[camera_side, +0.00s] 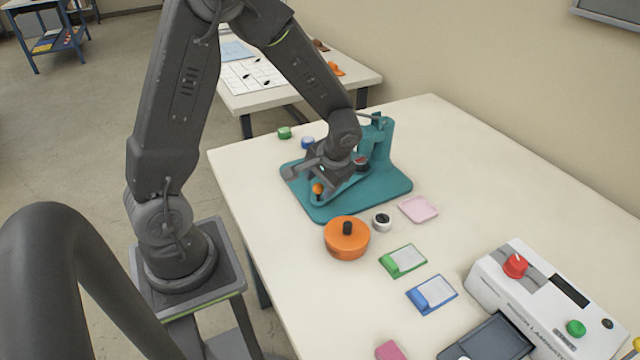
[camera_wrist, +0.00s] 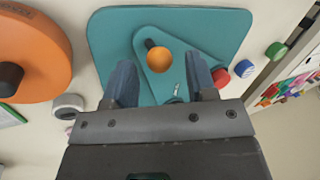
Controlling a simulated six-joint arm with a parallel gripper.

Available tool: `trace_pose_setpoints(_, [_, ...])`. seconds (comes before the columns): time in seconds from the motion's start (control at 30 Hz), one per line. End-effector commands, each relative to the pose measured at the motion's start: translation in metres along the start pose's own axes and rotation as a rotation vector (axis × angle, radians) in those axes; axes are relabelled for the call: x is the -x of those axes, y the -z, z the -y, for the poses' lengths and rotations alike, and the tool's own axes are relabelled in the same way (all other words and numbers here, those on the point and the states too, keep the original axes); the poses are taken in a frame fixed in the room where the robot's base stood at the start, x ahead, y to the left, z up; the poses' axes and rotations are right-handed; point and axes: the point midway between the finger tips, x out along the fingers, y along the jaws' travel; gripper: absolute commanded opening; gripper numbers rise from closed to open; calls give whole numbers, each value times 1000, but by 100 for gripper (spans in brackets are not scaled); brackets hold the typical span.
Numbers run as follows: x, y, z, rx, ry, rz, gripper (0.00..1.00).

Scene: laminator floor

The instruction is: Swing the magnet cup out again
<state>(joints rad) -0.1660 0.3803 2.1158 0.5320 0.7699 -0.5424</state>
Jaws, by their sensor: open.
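A teal fixture (camera_side: 390,187) stands on the table, with a flat base plate, an upright post and a swing arm. An orange ball knob (camera_side: 317,188) sits at the free end of the arm; it also shows in the wrist view (camera_wrist: 159,59). A small dark cup with red on it (camera_side: 361,163) is by the post, partly behind my wrist; I take it for the magnet cup. My gripper (camera_side: 312,177) is open and empty over the plate. In the wrist view its fingers (camera_wrist: 161,72) stand on either side of the knob, apart from it.
An orange lidded pot (camera_side: 347,240) and a small white-and-black knob (camera_side: 381,222) stand close in front. Red (camera_wrist: 221,77), blue (camera_wrist: 244,68) and green (camera_wrist: 276,50) caps lie beside the plate. A white laminator (camera_side: 545,300) is at the right.

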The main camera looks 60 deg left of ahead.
Motion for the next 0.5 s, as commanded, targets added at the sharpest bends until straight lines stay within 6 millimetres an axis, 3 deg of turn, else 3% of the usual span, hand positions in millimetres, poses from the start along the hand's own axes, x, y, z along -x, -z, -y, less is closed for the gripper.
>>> trace_pose_setpoints(0.13, [-10,0,0,-1,0,1,52])
trace_pose_setpoints(0.43, [-11,0,0,-1,0,0,52])
trace_pose_setpoints(0.5, [-11,0,0,-1,0,0,45])
